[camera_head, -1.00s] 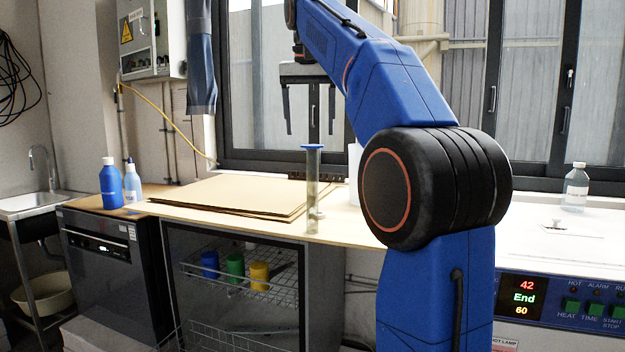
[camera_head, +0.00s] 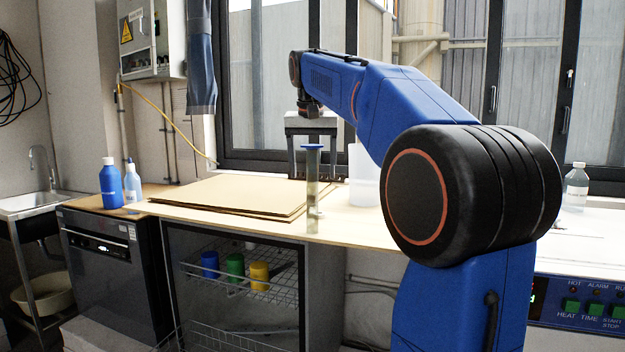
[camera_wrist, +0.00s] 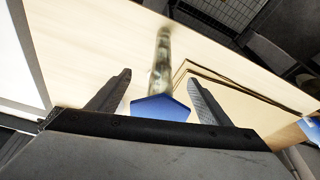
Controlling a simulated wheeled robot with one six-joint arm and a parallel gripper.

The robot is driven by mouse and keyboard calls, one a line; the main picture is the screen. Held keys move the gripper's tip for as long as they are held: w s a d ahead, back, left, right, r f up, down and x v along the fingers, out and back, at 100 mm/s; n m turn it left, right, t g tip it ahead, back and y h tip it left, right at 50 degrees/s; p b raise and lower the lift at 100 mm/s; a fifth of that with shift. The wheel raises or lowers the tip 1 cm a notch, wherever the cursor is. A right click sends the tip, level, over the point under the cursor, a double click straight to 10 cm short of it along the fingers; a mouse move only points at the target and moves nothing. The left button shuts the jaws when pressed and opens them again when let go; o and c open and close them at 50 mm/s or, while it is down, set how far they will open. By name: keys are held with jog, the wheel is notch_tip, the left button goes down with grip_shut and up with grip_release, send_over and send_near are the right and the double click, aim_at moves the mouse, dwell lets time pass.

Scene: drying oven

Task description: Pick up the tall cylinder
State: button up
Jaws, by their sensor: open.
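The tall cylinder (camera_head: 312,200) is a clear, narrow upright tube with a blue top, standing near the front edge of the wooden counter. In the wrist view its blue top (camera_wrist: 160,108) lies between my finger tips, with the clear body (camera_wrist: 163,60) beyond it. My gripper (camera_head: 307,176) is open and points down, behind the cylinder in the head view, with the cylinder's top covering part of it. In the wrist view the two fingers (camera_wrist: 158,82) are apart on either side of the blue top. I cannot tell whether either finger touches it.
Flat brown sheets (camera_head: 230,194) lie left of the cylinder. A whitish translucent container (camera_head: 364,178) stands behind it to the right. Blue bottle (camera_head: 111,186) and pale blue bottle (camera_head: 132,184) stand at the far left. A clear bottle (camera_head: 576,188) stands at the right.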

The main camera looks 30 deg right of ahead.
jog(key=shift+w+d+f, duration=0.1)
jog(key=shift+f, duration=0.3)
jog(key=c, duration=1.2)
jog(key=shift+r, duration=0.1)
